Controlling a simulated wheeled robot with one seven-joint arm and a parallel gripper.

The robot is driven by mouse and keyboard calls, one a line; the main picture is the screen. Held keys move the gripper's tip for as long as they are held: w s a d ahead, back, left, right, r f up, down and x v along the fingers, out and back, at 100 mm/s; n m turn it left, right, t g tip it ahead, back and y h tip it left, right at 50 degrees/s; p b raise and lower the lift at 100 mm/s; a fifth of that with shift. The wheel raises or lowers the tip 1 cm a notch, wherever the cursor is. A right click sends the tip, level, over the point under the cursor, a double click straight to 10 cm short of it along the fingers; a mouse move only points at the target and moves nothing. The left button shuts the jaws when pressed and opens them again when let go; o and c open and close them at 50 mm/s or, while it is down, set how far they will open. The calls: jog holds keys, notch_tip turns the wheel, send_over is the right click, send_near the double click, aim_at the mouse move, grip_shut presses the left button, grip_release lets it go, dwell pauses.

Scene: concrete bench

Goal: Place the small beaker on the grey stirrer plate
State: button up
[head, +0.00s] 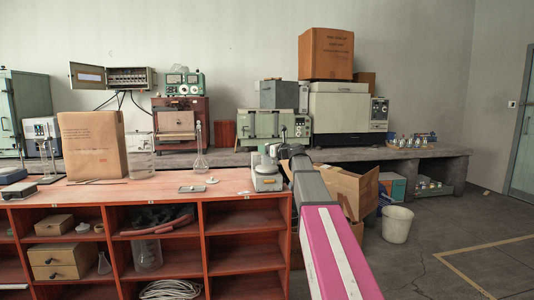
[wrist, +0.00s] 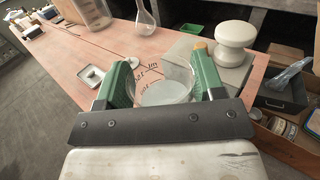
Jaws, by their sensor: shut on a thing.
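The small beaker (wrist: 165,88) is clear glass with dark markings. My gripper (wrist: 163,64) has a green finger on each side of it and is shut on it. The grey stirrer plate (wrist: 228,74) shows just beyond the beaker and the right finger, partly hidden by them. In the head view the stirrer (head: 267,183) stands at the right end of the red bench top, with my gripper (head: 273,153) close above it. I cannot tell whether the beaker touches the plate.
A white mushroom-shaped piece (wrist: 235,42) stands at the plate's far side. A large beaker (head: 141,160) and a cardboard box (head: 92,146) stand farther left. An open carton (head: 352,190) is off the bench's right end.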

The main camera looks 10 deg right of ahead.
jog(key=shift+f, duration=0.9)
jog(key=o, duration=1)
jog(key=v, duration=1.2)
